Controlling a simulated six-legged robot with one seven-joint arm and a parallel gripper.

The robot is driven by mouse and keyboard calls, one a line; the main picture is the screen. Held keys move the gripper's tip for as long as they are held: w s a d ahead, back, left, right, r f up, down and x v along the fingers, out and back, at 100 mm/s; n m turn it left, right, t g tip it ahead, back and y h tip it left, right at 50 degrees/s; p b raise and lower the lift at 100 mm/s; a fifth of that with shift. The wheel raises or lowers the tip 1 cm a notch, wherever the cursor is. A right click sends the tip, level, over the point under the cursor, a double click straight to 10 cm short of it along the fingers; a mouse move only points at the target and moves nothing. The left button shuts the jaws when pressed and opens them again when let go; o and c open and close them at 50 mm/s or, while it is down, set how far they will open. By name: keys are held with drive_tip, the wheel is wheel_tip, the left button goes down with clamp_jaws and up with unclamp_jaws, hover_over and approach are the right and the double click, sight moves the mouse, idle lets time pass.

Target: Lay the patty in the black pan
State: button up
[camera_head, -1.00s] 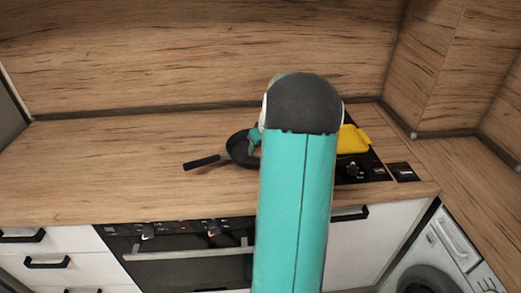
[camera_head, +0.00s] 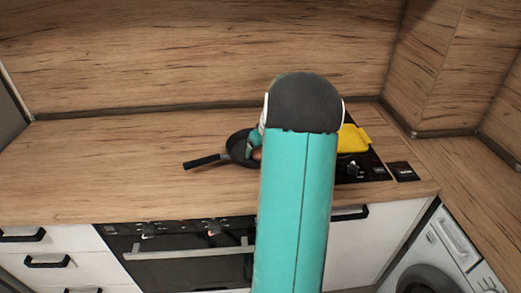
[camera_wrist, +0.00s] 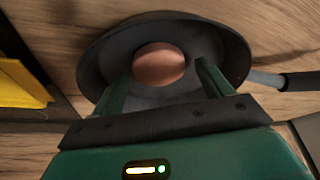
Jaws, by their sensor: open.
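The black pan (camera_wrist: 93,62) fills the upper middle of the wrist view, and the brown round patty (camera_wrist: 160,62) is inside its rim, apparently lying on the pan floor. My gripper (camera_wrist: 163,72) is open over the pan, with one green finger on each side of the patty and gaps between fingers and patty. In the head view the pan (camera_head: 234,143) sits on the counter, its handle pointing left. A small part of the patty (camera_head: 257,154) shows there beside my arm, which hides the pan's right side.
A yellow object (camera_head: 352,139) stands right of my arm by the black hob (camera_head: 374,172), and shows at the left of the wrist view (camera_wrist: 20,82). The wooden counter (camera_head: 110,160) left of the pan is clear. The splashback (camera_head: 200,60) rises behind.

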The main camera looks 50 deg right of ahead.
drive_tip(key=v, duration=1.2)
drive_tip(key=w+a+r+n, duration=0.1)
drive_tip(key=a+r, duration=0.1)
drive_tip(key=a, duration=0.7)
drive_tip(key=w+a+r, duration=0.2)
drive_tip(key=a+r, duration=0.1)
drive_tip(key=a, duration=0.6)
drive_tip(key=w+a+r+n, duration=0.1)
drive_tip(key=a+r, duration=0.1)
drive_tip(key=a, duration=0.8)
drive_tip(key=s+a+f+n, duration=0.1)
drive_tip(key=s+a, duration=0.4)
drive_tip(key=a, duration=0.4)
drive_tip(key=s+a+f+t+y, duration=0.1)
drive_tip(key=s+a, duration=0.5)
drive_tip(key=a, duration=0.4)
drive_tip(key=shift+n, duration=0.4)
